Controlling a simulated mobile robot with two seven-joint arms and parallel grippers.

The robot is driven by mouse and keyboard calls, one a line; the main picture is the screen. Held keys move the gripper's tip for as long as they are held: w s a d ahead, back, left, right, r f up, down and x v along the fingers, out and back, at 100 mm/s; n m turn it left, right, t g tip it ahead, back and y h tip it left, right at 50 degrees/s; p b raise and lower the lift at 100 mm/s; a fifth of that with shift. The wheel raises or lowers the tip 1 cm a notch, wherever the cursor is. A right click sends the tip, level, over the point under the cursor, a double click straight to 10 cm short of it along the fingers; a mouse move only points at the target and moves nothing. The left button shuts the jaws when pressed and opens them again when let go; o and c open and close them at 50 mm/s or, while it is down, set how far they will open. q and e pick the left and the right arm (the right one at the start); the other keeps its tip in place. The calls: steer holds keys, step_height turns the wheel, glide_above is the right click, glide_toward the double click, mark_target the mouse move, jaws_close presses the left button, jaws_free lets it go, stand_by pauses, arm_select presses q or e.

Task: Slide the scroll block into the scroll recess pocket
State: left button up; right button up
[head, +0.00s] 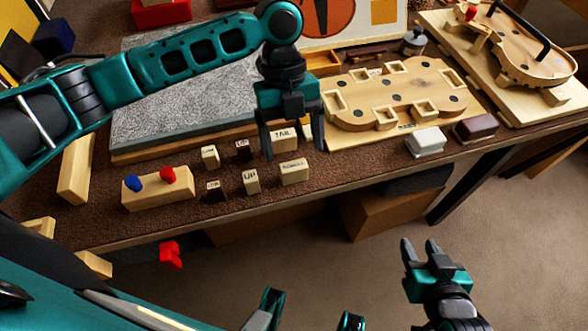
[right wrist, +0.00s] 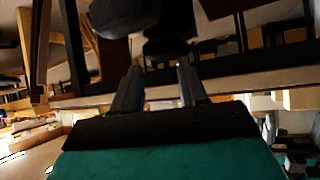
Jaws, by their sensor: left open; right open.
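Several small labelled blocks stand on the brown bench mat. A pale block (head: 293,171) at the right of the front row has a longer label that may read scroll, too small to be sure. My left gripper (head: 292,150) is open and points down above and behind that block, near the TAIL block (head: 284,138); nothing is held. The pale violin-shaped board (head: 395,97) with several raised square pockets lies to the right; I cannot tell which is the scroll recess. My right gripper (head: 419,248) is open and empty, off the bench's front edge; its fingers show in the right wrist view (right wrist: 158,88).
A grey slab (head: 180,105) lies behind the blocks. A wooden holder (head: 157,190) with blue and red knobs stands left. A white block (head: 426,142) and a dark brown block (head: 475,128) sit near the front edge. A violin body (head: 530,50) lies at the back right.

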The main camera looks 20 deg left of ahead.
mark_target(293, 164)
arm_select(q)
steer(key=shift+b+x, duration=0.45)
steer(key=shift+x, duration=2.35)
steer(key=shift+s+a, duration=0.15)
steer(key=shift+c, duration=0.2)
steer(key=shift+r, duration=0.1)
steer(key=c, duration=1)
